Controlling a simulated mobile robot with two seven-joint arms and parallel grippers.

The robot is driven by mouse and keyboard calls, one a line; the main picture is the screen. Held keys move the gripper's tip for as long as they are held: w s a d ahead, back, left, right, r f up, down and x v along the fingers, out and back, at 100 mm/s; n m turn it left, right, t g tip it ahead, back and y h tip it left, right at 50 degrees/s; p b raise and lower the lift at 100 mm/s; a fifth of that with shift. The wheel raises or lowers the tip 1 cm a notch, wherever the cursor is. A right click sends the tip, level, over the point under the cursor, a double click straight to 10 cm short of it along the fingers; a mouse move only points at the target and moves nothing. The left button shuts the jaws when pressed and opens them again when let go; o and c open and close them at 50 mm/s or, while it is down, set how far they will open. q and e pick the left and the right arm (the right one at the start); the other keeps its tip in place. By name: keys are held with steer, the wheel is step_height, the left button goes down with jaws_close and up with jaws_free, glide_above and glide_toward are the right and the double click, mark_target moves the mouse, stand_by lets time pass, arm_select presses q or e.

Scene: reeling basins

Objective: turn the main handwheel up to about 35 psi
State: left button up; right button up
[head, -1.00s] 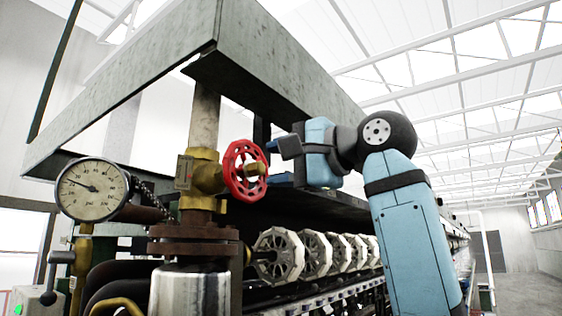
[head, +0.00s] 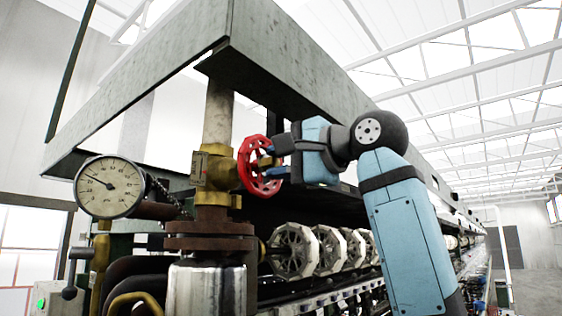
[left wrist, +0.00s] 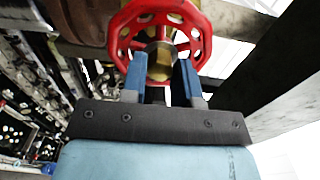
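The red main handwheel (head: 258,166) is on the brass valve (head: 214,172) atop the pipe, and fills the top of the left wrist view (left wrist: 122,38). My left gripper (head: 272,161) is at the wheel's face. In the left wrist view its two blue fingers (left wrist: 161,72) stand apart on either side of the brass hub nut (left wrist: 160,60), with slight gaps seeming to show. The fingers look open, and contact is unclear. The round pressure gauge (head: 110,187) is left of the valve. Its needle points to the upper left; the figures are too small to read surely. My right gripper is out of view.
A grey metal hood (head: 290,62) overhangs the wheel and my arm. Several pale reels (head: 292,250) line up below. A rusty flange (head: 208,243) and a shiny cylinder (head: 206,289) stand under the valve. A lever (head: 82,253) is at lower left.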

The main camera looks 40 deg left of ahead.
arm_select(q)
steer(key=shift+n, duration=0.7)
steer(key=n+b, duration=0.1)
steer(key=n, duration=0.9)
steer(key=o, duration=0.8)
steer(key=c, duration=0.8)
steer(key=n, duration=0.4)
steer(key=shift+b, duration=0.3)
